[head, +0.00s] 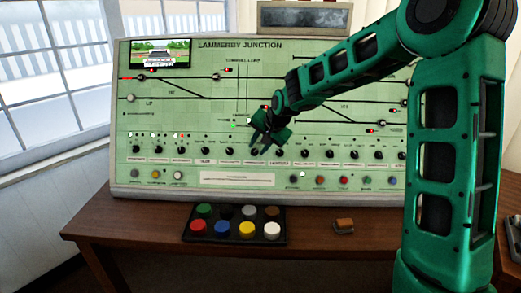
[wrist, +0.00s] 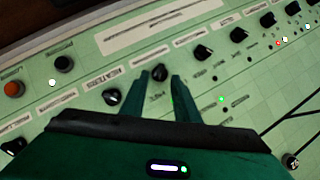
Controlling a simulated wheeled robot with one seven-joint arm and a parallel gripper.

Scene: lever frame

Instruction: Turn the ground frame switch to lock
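The green control panel (head: 215,110) carries a row of black rotary knobs with small labels, too blurred to read, so I cannot tell by label which one is the ground frame switch. My gripper (head: 259,147) is at this row, near its middle. In the wrist view, my gripper's two fingers (wrist: 161,77) are apart, with one black knob (wrist: 160,72) at the opening between their tips. A gap seems to show beside the knob; contact is not clear. In the head view my gripper partly hides the panel there.
Neighbouring knobs stand close on both sides, such as one knob (wrist: 112,97) and another knob (wrist: 202,52). Coloured buttons run below the row.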

